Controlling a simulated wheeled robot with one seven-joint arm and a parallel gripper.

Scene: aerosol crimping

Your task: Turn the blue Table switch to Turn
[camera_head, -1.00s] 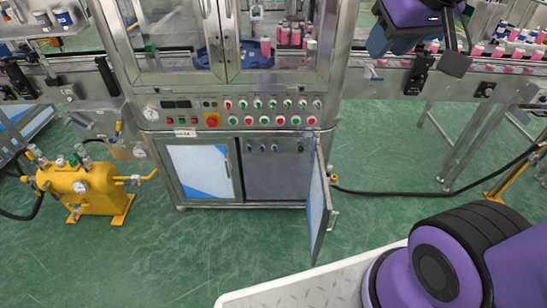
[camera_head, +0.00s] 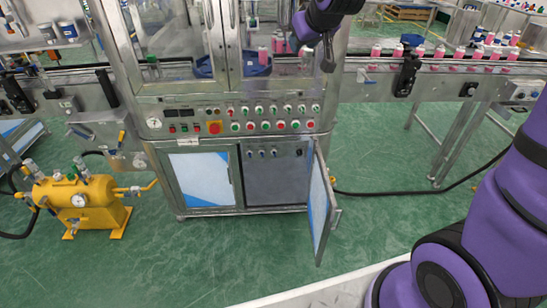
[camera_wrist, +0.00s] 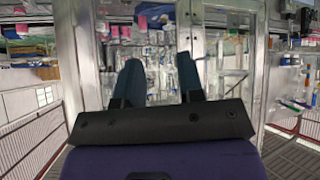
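The steel crimping machine (camera_head: 240,110) stands in the middle of the head view. Its lower right cabinet is open, and a small row of dark switches (camera_head: 262,153) shows at the top of the panel inside. Their labels are too small to read, so I cannot tell which is the blue Table switch. My gripper (camera_head: 327,62) is in front of the machine's upper right window, well above that row. In the wrist view my gripper (camera_wrist: 158,60) shows two dark fingers set apart with nothing between them. The switches cannot be made out in the wrist view.
The open cabinet door (camera_head: 320,205) sticks out toward me at the right of the opening. A row of buttons (camera_head: 265,125) lies above the cabinet. A conveyor (camera_head: 440,67) with pink bottles runs right. A yellow tank (camera_head: 87,203) stands left. Green floor in front is clear.

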